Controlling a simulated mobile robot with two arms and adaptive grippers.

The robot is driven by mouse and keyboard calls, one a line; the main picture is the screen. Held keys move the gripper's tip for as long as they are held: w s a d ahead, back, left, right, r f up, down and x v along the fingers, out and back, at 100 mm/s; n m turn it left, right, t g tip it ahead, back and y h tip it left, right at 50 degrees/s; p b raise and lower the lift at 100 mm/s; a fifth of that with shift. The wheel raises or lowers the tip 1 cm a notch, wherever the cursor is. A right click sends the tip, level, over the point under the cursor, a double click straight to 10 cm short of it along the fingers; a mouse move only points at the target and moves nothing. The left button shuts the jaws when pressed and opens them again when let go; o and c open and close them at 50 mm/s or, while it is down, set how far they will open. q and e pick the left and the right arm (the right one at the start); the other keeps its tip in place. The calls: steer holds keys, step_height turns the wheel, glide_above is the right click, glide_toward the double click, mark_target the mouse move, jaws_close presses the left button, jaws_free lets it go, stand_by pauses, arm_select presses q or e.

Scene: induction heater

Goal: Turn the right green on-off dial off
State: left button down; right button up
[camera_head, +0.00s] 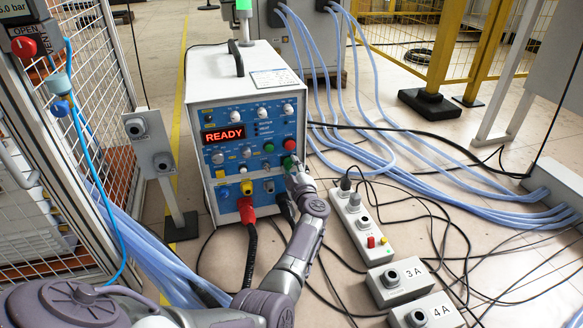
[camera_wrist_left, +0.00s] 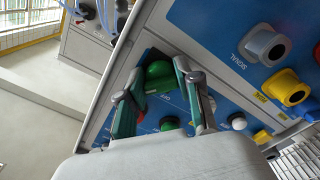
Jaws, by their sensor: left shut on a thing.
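The heater's blue control panel (camera_head: 235,160) faces me, with a lit red READY display (camera_head: 223,134). The right green dial (camera_head: 287,162) is near the panel's right edge, below a red button (camera_head: 289,144). My left gripper (camera_head: 295,168) reaches it from the lower right and partly covers it. In the left wrist view, the green dial (camera_wrist_left: 159,74) sits between the two fingertips of my left gripper (camera_wrist_left: 160,80), which is shut on it. Which way the dial points is hard to tell. My right gripper is not in view.
A second green button (camera_head: 268,147) is left of the dial. A wire cage (camera_head: 95,80) stands left.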

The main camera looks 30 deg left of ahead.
arm_select(q)
steer(key=n, duration=0.4)
steer(key=n+b, duration=0.1)
steer(key=n, duration=0.3)
steer(key=shift+n, duration=0.3)
steer(key=n+b, duration=0.1)
steer(key=n, duration=0.3)
steer(key=shift+r+n, duration=0.1)
steer(key=shift+n, duration=0.2)
steer(key=shift+r+n+b, duration=0.1)
steer(key=shift+n+b, duration=0.65)
steer(key=shift+n, duration=1.15)
steer(key=c, duration=0.8)
jaws_free()
steer(key=shift+o, duration=0.2)
steer(key=shift+r, duration=0.1)
